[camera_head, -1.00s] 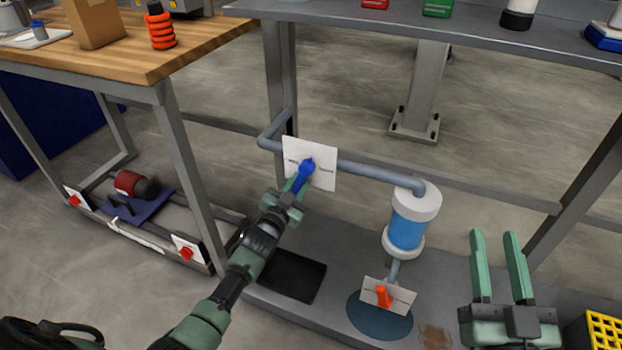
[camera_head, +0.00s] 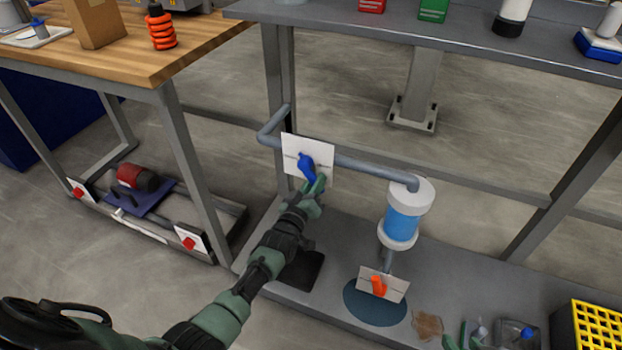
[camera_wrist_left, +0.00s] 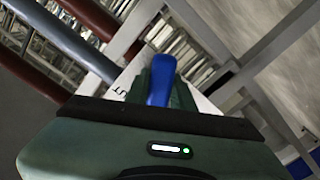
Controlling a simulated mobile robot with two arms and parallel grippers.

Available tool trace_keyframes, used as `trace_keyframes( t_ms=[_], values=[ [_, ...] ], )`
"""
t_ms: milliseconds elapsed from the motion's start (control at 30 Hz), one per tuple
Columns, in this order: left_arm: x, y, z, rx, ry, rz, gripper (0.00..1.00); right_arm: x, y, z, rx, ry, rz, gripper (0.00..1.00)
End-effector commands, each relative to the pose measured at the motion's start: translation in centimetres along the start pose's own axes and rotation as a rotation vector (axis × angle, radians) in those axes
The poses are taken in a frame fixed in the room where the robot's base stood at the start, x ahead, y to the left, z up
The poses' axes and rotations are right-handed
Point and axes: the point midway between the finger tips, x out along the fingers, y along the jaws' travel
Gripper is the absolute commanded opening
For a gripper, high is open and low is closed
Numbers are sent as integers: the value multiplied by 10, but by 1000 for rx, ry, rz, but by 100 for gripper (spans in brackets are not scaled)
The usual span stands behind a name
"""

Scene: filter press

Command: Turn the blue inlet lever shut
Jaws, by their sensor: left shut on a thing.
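The blue inlet lever (camera_head: 306,167) sits on a white plate (camera_head: 322,153) on the grey pipe, with its handle angled down to the right. My left gripper (camera_head: 317,186) is shut on the handle's lower end. In the left wrist view the blue lever (camera_wrist_left: 160,80) stands between the two green fingers, and part of the plate shows behind. The fingers hide the plate's lettering in part. Only the green tips of my right gripper (camera_head: 457,342) show at the bottom edge, apart from the lever; their opening is unclear.
The pipe runs right to a blue-and-white filter housing (camera_head: 403,222). Below it is an orange lever (camera_head: 378,286) on another white plate. A yellow crate (camera_head: 597,325) stands at lower right. A wooden workbench (camera_head: 140,55) is at left, and a grey shelf (camera_head: 450,32) overhangs the back.

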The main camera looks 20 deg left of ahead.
Motion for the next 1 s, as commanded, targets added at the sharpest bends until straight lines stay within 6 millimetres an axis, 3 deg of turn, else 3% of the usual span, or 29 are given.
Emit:
trace_keyframes(
  t_ms=[200, 400, 967, 1000],
  values=[
    [0, 8, 0, -134, -2, -1, 0, -8, 3, 26, 3, -121, 7, 36],
    [0, 12, -1, -205, -2, -1, 0, -12, 5, 39, 5, -182, 10, 36],
    [0, 14, -1, -241, -1, -1, 0, -14, 6, 45, 6, -209, 13, 36],
    [0, 14, -1, -241, -1, -1, 26, -14, 6, 45, 6, -209, 13, 36]
  ],
)
